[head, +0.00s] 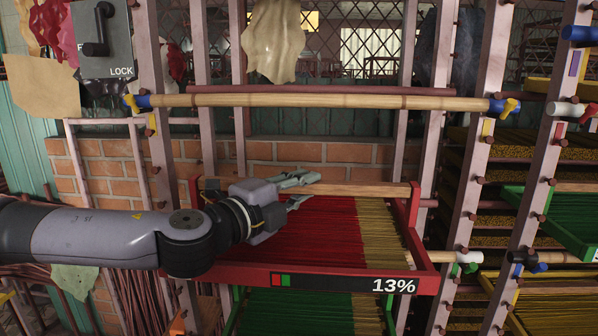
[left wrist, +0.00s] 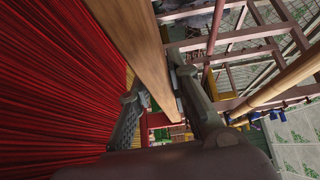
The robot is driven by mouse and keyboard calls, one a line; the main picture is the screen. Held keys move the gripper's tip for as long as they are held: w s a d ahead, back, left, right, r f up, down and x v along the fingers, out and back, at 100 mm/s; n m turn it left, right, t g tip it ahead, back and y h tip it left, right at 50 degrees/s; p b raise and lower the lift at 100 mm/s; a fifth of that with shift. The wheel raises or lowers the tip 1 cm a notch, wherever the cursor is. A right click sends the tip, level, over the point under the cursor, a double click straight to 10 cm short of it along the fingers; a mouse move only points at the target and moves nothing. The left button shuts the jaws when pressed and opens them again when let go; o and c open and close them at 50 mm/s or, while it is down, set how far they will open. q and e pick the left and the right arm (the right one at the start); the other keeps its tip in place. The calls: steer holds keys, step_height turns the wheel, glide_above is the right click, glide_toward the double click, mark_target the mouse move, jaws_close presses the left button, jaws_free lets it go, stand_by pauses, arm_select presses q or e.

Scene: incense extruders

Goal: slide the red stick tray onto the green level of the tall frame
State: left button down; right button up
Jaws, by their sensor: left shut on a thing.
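The red stick tray (head: 240,277) sits in the tall frame (head: 438,130) in the head view. It holds red sticks at left and yellowish sticks at right, and its front label reads 13%. My left gripper (head: 302,190) reaches over the tray to its wooden back bar (head: 370,189). In the left wrist view, the fingers (left wrist: 165,85) are shut on this bar (left wrist: 135,45), one on each side. A white and green peg end (head: 468,257) shows at the frame's right post, near the tray's front corner. My right gripper is out of view.
A bamboo bar (head: 320,101) crosses the frame above the tray. A tray with green sticks (head: 300,312) lies directly below. Another frame with green and yellow stick trays stands at right (head: 570,225). A LOCK lever box (head: 98,45) hangs upper left.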

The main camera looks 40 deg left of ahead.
mark_target(303, 210)
arm_select(q)
steer(key=w+a, duration=0.1)
steer(key=w+a+p, duration=0.1)
steer(key=w, duration=0.1)
steer(key=w+p, duration=0.1)
steer(key=shift+w+a+r, duration=0.15)
steer(key=shift+w+a, duration=0.1)
steer(key=shift+a, duration=0.15)
steer(key=w+a+b, duration=0.1)
steer(key=w, duration=0.1)
steer(key=w+a+b, duration=0.2)
steer(key=w, duration=0.1)
steer(key=shift+w+a+f, duration=0.25)
steer(key=shift+w+f, duration=0.1)
steer(key=shift+f, duration=0.05)
steer(key=shift+f+b, duration=0.45)
steer(key=shift+b, duration=0.25)
steer(key=shift+s+f+b, duration=0.15)
steer(key=shift+f+b, duration=0.35)
steer(key=shift+f, duration=0.05)
steer(key=c, duration=1.5)
jaws_free()
steer(key=shift+d, duration=0.1)
steer(key=shift+o, duration=0.4)
